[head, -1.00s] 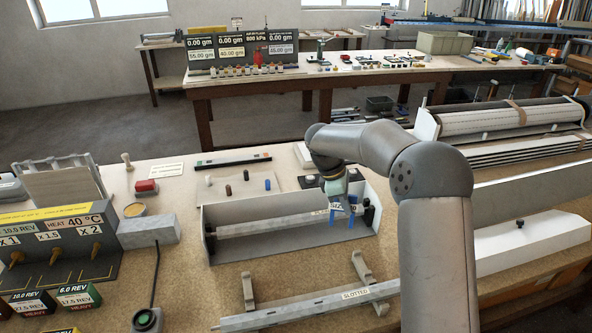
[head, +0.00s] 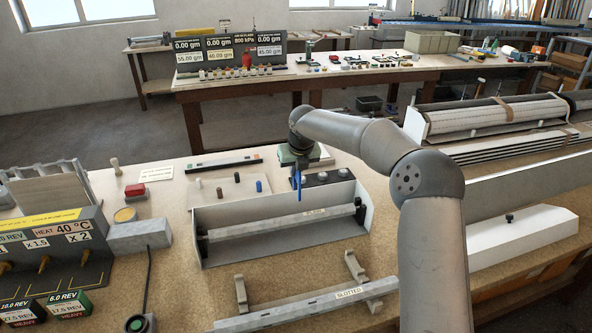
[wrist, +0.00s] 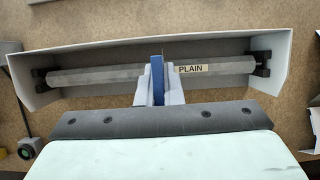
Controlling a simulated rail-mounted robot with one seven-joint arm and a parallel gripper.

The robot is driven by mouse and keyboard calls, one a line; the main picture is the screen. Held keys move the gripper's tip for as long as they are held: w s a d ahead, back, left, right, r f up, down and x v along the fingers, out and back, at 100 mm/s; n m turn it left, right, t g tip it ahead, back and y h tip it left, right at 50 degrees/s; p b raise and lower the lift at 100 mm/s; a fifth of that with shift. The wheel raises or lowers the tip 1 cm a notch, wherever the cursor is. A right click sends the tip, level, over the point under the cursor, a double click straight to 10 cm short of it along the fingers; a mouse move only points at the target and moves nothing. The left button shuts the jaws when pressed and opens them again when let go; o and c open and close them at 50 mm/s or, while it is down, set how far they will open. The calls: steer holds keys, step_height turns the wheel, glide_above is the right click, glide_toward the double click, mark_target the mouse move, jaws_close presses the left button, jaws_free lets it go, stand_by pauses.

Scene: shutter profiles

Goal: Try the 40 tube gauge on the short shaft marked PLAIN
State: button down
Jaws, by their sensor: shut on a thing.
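The short shaft (head: 262,232) is a grey octagonal bar held at both ends in an open white trough (head: 200,218). My gripper (head: 297,168) is shut on a flat blue tube gauge (head: 298,187), now edge-on. In the wrist view, the gauge (wrist: 157,80) stands between the fingers and crosses the shaft's picture left of the label. In the head view, its lower end shows above the shaft, against the trough's back wall. The gauge's opening and marking are hidden.
A long shaft labelled SLOTTED (head: 300,309) lies on stands in front of the trough. A grey box (head: 138,237) stands left.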

mark_target(296, 178)
steer(key=shift+f+b, duration=1.5)
steer(key=shift+f, duration=2.75)
steer(key=shift+f+b, duration=1.3)
steer(key=shift+f, duration=1.95)
steer(key=shift+r, duration=0.15)
steer(key=shift+r+p, duration=2.4)
steer(key=shift+r, duration=0.35)
steer(key=shift+r+p, duration=0.6)
steer(key=shift+r, duration=2.05)
